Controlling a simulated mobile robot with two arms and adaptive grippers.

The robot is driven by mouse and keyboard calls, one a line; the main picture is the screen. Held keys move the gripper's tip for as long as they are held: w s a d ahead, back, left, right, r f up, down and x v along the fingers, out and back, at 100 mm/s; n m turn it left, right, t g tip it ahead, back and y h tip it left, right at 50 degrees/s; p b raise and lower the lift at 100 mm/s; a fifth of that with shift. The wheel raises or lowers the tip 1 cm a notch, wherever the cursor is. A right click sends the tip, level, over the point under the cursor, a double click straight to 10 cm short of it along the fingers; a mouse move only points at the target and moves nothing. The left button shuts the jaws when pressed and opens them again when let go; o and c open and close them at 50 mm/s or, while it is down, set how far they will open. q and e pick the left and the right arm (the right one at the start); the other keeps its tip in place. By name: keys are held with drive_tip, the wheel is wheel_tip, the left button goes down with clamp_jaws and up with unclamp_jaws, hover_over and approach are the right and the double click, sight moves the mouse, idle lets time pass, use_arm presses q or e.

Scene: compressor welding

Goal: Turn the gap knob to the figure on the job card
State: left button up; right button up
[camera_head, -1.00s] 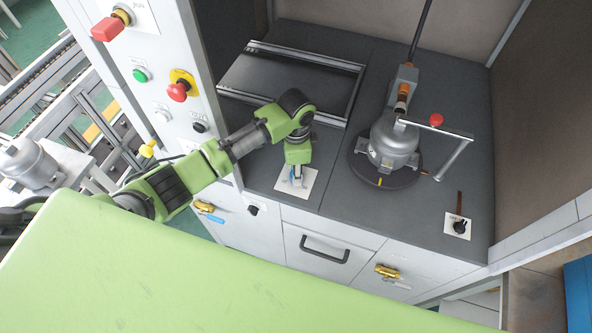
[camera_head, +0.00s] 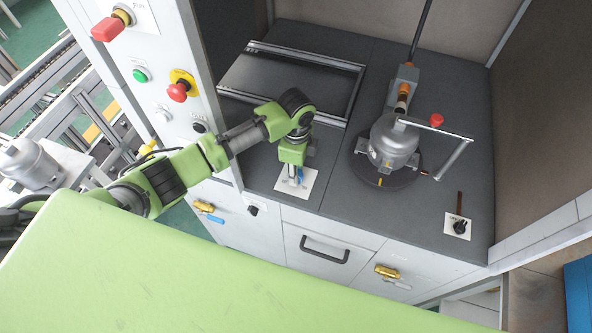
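My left gripper (camera_head: 296,178) points down over a white plate (camera_head: 308,187) on the dark worktop, left of the round fixture. Its fingertips are at the plate, and a small blue part shows beside them. The gripper hides most of whatever sits on this plate, and I cannot tell whether the fingers are closed on a knob. Another black knob (camera_head: 460,226) sits on a white plate at the worktop's right front; its lettering is too small to read. I cannot make out the job card. My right gripper is not in view.
A grey compressor (camera_head: 393,140) stands on the round fixture, with a red-knobbed clamp bar (camera_head: 440,127) over it. A framed dark plate (camera_head: 290,82) lies behind my arm. The left post carries a red emergency button (camera_head: 178,92) and other controls. The worktop's middle front is clear.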

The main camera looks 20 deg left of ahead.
use_arm(q)
drive_tip(key=shift+w+r, duration=0.1)
drive_tip(key=o, duration=1.1)
